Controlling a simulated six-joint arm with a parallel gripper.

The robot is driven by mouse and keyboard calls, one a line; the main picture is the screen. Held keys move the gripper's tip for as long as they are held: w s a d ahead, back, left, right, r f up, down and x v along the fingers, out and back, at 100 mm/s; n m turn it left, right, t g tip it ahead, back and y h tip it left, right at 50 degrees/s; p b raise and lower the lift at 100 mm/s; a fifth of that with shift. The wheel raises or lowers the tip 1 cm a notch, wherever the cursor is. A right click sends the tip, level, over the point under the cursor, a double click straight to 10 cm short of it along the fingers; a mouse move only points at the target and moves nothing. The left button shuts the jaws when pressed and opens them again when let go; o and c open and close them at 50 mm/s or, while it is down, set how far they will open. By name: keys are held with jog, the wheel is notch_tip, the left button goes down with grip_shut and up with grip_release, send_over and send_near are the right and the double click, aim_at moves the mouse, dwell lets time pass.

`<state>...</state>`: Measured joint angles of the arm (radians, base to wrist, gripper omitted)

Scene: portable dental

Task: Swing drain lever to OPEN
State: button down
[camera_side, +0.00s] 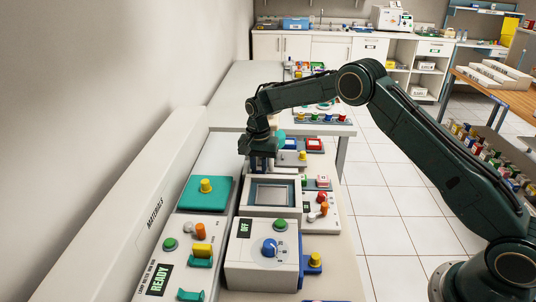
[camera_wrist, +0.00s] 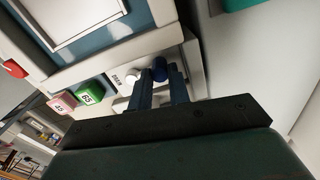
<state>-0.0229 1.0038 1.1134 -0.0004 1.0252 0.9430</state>
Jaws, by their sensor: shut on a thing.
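My gripper (camera_side: 262,164) is lowered at the far end of the white machine with the grey screen, just behind that screen. In the wrist view my gripper (camera_wrist: 161,82) has its two dark blue fingers on either side of a dark blue knob, the drain lever (camera_wrist: 158,70). The jaws are shut on it. The lever's lower part is hidden by the fingers. A small label (camera_wrist: 117,78), which seems to read DRAIN, is beside it, with a white round knob (camera_wrist: 131,78) between. The side view hides the lever behind my gripper; its exact angle cannot be told.
The screen unit (camera_side: 271,194) stands in front of my gripper. A teal block with a yellow knob (camera_side: 206,186) is to the left. The white bench (camera_side: 235,90) is clear behind.

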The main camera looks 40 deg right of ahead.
aim_at(259, 171)
jog(key=c, duration=1.6)
grip_release()
jog(key=shift+r, duration=0.1)
notch_tip(259, 171, up, 14)
jog(key=shift+f, duration=0.15)
